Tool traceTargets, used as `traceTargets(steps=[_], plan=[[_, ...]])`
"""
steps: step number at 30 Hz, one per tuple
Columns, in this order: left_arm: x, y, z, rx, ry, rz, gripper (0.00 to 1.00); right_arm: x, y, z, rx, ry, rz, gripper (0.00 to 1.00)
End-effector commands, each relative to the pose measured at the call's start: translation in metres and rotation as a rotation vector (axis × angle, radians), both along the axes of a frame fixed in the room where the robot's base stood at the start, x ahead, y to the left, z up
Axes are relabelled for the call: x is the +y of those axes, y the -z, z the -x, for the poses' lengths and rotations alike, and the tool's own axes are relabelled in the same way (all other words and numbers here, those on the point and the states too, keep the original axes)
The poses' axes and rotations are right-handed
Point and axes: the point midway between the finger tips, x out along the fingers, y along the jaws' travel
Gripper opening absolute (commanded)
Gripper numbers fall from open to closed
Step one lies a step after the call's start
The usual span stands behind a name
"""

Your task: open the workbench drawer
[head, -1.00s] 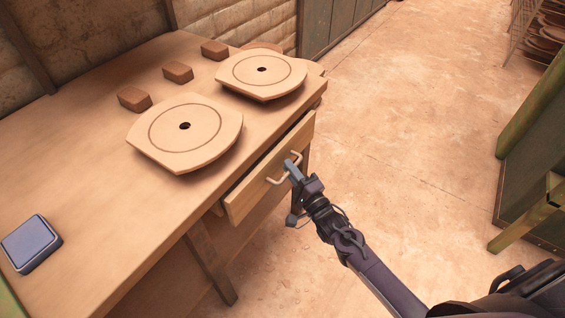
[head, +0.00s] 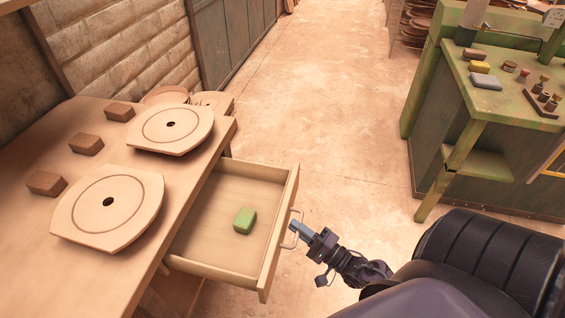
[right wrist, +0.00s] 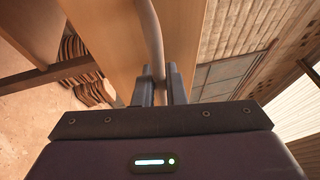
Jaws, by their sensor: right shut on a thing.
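The workbench drawer (head: 215,262) stands pulled well out of the wooden workbench (head: 35,235), its inside showing in the head view. A green block (head: 244,220) lies in it. My right gripper (head: 297,229) is shut on the drawer's handle (head: 293,240) at the drawer's front. In the right wrist view the fingers (right wrist: 160,88) stand on either side of the pale handle bar (right wrist: 152,40), in front of the drawer's wooden front (right wrist: 183,40). My left gripper is not in view.
Two pale plates with centre holes (head: 105,212) (head: 168,127) and several brown blocks (head: 86,144) lie on the benchtop. A green bench (head: 500,95) with small items stands at the right. The floor (head: 320,110) between is clear.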

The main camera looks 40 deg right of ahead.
Motion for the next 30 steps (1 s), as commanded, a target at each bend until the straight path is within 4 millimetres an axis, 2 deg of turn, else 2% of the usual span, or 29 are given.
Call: traceTargets(steps=[6,17,18,22,30], plan=[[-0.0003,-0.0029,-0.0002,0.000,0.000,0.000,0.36,-0.0074,0.0002,0.0097,0.001,0.000,0.000,0.00],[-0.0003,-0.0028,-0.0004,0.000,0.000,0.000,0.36,-0.0080,0.0005,0.0102,0.001,0.000,0.000,0.00],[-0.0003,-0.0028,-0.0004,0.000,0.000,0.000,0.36,-0.0079,0.0005,0.0102,0.001,0.000,0.000,0.15],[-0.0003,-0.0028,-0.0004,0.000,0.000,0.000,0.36,-0.0078,0.0005,0.0100,0.001,0.000,0.000,0.32],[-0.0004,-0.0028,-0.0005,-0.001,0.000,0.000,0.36,-0.0079,0.0006,0.0105,0.001,0.000,0.000,0.32]])
